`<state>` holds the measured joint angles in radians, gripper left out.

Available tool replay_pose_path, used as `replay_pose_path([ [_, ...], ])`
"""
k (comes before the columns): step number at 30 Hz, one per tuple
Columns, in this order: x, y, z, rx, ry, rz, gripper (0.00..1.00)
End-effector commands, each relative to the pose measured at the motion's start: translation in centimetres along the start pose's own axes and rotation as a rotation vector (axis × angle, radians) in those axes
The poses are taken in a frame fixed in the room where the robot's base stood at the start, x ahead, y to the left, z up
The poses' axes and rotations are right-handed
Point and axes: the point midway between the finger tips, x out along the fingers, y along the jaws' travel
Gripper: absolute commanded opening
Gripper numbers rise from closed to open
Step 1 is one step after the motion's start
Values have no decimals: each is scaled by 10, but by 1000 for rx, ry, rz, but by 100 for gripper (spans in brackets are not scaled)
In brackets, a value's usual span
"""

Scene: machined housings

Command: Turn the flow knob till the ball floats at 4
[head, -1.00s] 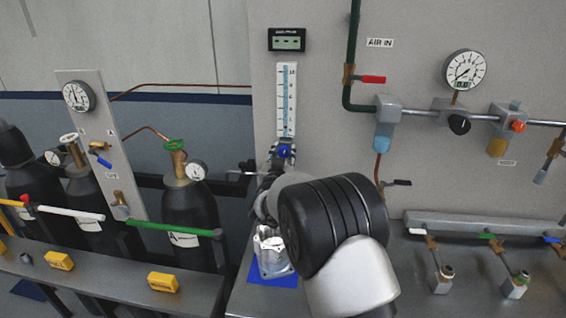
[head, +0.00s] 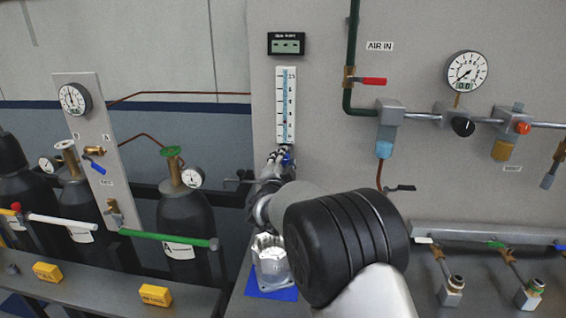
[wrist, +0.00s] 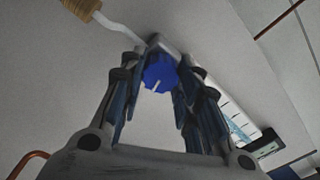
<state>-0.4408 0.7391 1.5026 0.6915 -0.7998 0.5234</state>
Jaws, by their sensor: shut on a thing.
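The flow knob is blue and sits just below the flow tube in the head view (head: 289,159); it also shows in the wrist view (wrist: 159,73). My gripper (wrist: 157,62) is shut on the knob, with a finger on each side of it. In the head view the gripper (head: 280,157) partly covers the knob. The flow tube (head: 286,105) is a white upright scale with numbers and a bluish column on the wall panel. The ball is too small and blurred to tell its height.
A small digital display (head: 286,43) hangs above the tube. A metal housing (head: 270,262) stands on a blue mat (head: 262,292) below my arm. Gas cylinders (head: 185,215) are at left. A pipe with a red-handled valve (head: 369,81) runs at right.

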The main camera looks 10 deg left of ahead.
Motion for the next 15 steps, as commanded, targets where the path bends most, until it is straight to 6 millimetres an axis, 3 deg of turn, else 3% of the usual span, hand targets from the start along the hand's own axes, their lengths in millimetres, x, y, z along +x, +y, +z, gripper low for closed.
replay_pose_path([
  [15,0,1,0,425,0,-1,6],
])
